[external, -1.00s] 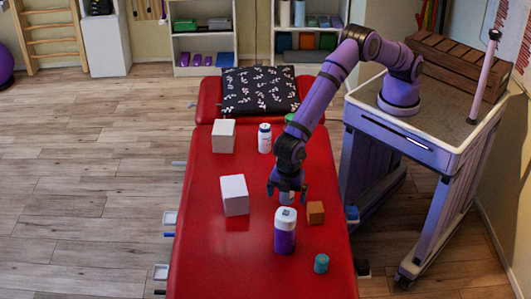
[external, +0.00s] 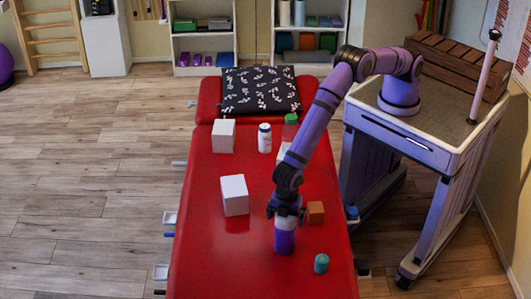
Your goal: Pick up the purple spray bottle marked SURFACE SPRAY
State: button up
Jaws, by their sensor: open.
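The purple bottle (external: 285,241) with a white upper part stands upright on the red treatment table in the external view. Its lettering is too small to read. My gripper (external: 285,213) is open at the bottle's top, pointing down. One finger shows on the left of the bottle's top and one on the right. The gripper hides the cap. I cannot tell whether the fingers touch the bottle.
On the red table (external: 205,270), an orange-brown block (external: 316,212) is close to the gripper's right and a teal jar (external: 321,263) stands front right. White boxes (external: 234,195) (external: 223,135), a white bottle (external: 264,138) and a green-capped bottle (external: 290,127) are farther back.

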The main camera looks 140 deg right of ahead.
jog(key=c, duration=1.6)
